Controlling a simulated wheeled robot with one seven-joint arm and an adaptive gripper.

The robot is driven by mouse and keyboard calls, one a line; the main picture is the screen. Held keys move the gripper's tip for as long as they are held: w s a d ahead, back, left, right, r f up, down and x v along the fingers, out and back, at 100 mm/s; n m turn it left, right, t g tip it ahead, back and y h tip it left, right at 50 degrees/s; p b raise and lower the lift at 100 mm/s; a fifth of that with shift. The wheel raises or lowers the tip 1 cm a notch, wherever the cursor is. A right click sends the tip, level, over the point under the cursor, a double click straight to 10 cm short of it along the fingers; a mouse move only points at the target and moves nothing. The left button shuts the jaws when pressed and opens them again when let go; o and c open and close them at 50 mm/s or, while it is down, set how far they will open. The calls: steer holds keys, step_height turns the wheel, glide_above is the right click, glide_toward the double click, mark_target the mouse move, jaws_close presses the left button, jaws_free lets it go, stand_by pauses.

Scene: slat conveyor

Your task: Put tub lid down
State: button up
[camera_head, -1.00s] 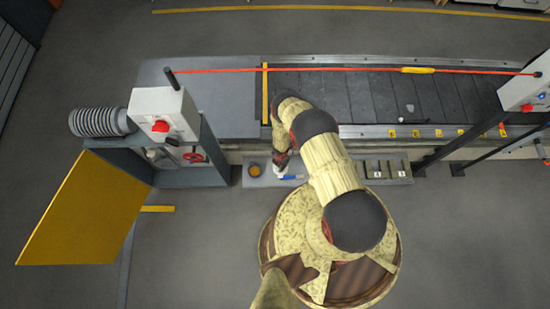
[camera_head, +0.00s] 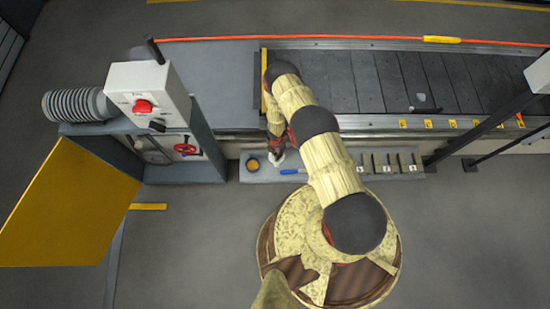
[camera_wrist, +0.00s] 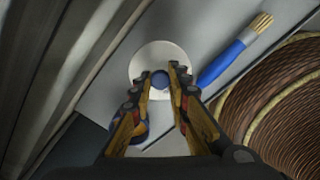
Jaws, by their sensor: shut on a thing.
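The tub lid is a white disc with a blue knob, seen in the wrist view (camera_wrist: 148,61). My gripper (camera_wrist: 162,78) is shut on the knob, one finger on each side. In the head view the white lid (camera_head: 277,160) shows under my gripper (camera_head: 276,151), over the grey shelf (camera_head: 325,166) in front of the conveyor. I cannot tell whether the lid touches the shelf. A tub with an orange-yellow inside (camera_head: 252,164) stands open just left of the lid.
A blue-handled brush (camera_wrist: 225,62) lies right of the lid, close to my right finger. Several small blocks (camera_head: 381,164) sit along the right of the shelf. The conveyor side (camera_head: 385,126) rises behind. A cabinet with a red valve wheel (camera_head: 185,149) stands left.

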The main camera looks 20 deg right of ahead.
steer(key=shift+w+f+b, duration=0.6)
steer(key=shift+f+b, duration=0.1)
steer(key=shift+b, duration=1.85)
steer(key=shift+w+b, duration=0.1)
steer(key=shift+b, duration=0.35)
steer(key=f+b, duration=0.1)
steer(key=b, duration=0.2)
steer(key=shift+w+a, duration=0.1)
steer(key=shift+f+b, duration=0.6)
steer(key=shift+b, duration=0.5)
steer(key=shift+f+p, duration=0.4)
steer(key=shift+f, duration=0.2)
steer(key=shift+f, duration=0.2)
steer(key=o, duration=0.7)
steer(key=shift+c, duration=0.2)
